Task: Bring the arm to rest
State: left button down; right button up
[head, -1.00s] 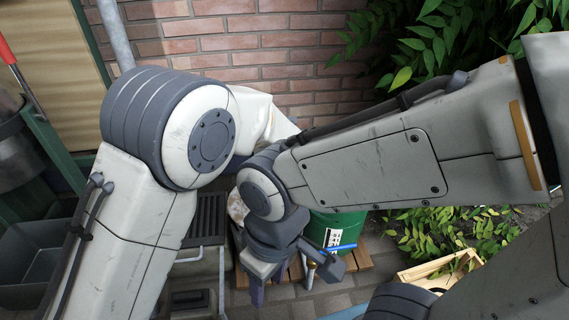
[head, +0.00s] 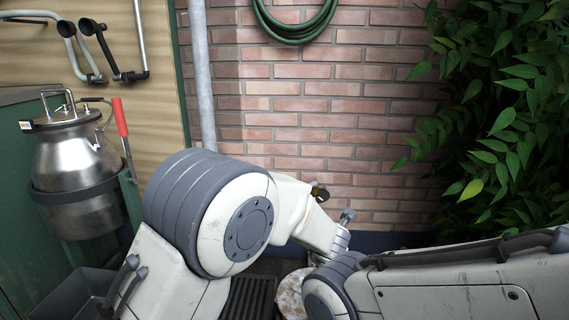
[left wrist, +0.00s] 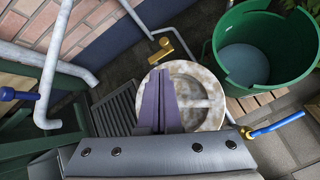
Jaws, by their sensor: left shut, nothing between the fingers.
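My left gripper (left wrist: 165,105) shows in the left wrist view, its two purple fingers shut together with nothing between them. The fingers are in front of a round, stained whitish disc (left wrist: 207,85) in that picture; I cannot tell the gap between them. In the head view the disc (head: 291,291) shows only partly, behind my arm links. My left gripper does not show in the head view. My right gripper is not in view.
A green tub (left wrist: 302,50) stands right of the disc, near a blue-handled valve (left wrist: 275,125). A brass tap (left wrist: 165,48) and dark grate (left wrist: 118,112) are nearby. The head view shows a metal can (head: 75,165), brick wall (head: 310,120), coiled hose (head: 295,38) and leafy bush (head: 500,120).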

pick_arm(q)
jog(key=s+a+r+m+g, duration=0.1)
jog(key=s+a+m, duration=0.1)
jog(key=a+m, duration=0.6)
jog(key=s+a+m+g, duration=0.1)
jog(key=s+a+m, duration=0.2)
jog(key=a+m, duration=0.5)
jog(key=s+a+f+m+g+y, duration=0.2)
jog(key=s+a+m+g, duration=0.2)
jog(key=s+a+m, duration=1.05)
jog(key=s+d+r+m+g+p, duration=0.1)
jog(key=s+d+r+m+p, duration=0.2)
jog(key=s+d+r+p, duration=0.5)
jog(key=s+d+r+m+g+p, duration=0.2)
jog(key=s+d+r+m+p, duration=0.15)
jog(key=s+r+p, duration=0.5)
notch_tip(320, 180, up, 39)
jog(key=w+p, duration=0.1)
jog(key=p, duration=3.3)
jog(key=shift+w+d+n+h, duration=0.2)
jog(key=shift+d+n+h, duration=0.2)
